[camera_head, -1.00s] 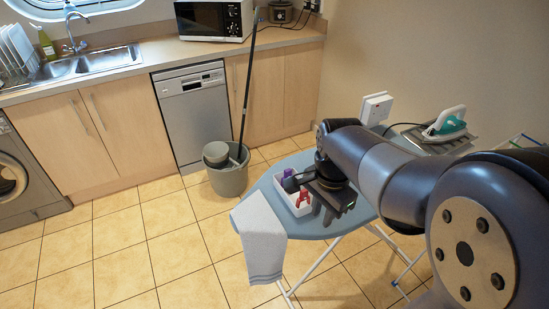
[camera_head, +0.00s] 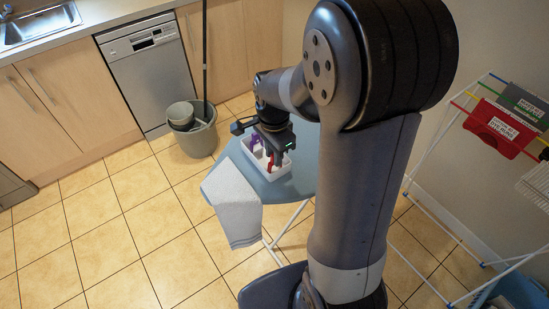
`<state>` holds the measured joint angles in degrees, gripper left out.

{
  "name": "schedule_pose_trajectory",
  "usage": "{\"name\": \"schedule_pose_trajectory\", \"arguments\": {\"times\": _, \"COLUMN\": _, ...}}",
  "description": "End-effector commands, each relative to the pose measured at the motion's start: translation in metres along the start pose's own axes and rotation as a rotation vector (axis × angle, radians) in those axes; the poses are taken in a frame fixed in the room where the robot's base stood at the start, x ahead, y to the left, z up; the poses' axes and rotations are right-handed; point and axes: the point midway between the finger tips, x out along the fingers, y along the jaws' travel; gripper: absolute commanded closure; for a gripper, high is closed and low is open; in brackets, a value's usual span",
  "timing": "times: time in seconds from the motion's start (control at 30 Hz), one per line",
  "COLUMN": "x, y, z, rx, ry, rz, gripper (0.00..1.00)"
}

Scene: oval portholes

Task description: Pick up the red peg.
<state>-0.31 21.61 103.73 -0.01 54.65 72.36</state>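The red peg (camera_head: 270,163) is in a small white tray (camera_head: 259,187) on the ironing board (camera_head: 297,180). My gripper (camera_head: 275,163) points down over the tray, with its fingers right at the red peg and partly hiding it. I cannot tell whether the fingers touch the peg or how wide they are apart. A purple peg (camera_head: 254,142) is in the same tray, left of my gripper.
A white towel (camera_head: 231,200) hangs over the board's left end. A grey bucket (camera_head: 196,139) with a mop stands on the tiled floor behind. A drying rack with a red cloth (camera_head: 500,128) stands at right. The floor at left is clear.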

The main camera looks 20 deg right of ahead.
Motion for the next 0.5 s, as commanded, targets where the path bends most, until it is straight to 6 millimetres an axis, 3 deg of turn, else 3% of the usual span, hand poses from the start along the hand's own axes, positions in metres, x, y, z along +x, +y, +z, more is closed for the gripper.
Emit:
{"name": "schedule_pose_trajectory", "arguments": {"times": 0.2, "x": 0.028, "y": -0.001, "z": -0.004, "rx": -0.001, "ry": -0.001, "rz": 0.004, "gripper": 0.76}}
{"name": "schedule_pose_trajectory", "arguments": {"times": 0.5, "x": 0.035, "y": -0.001, "z": -0.004, "rx": -0.001, "ry": 0.000, "rz": 0.000, "gripper": 0.76}}
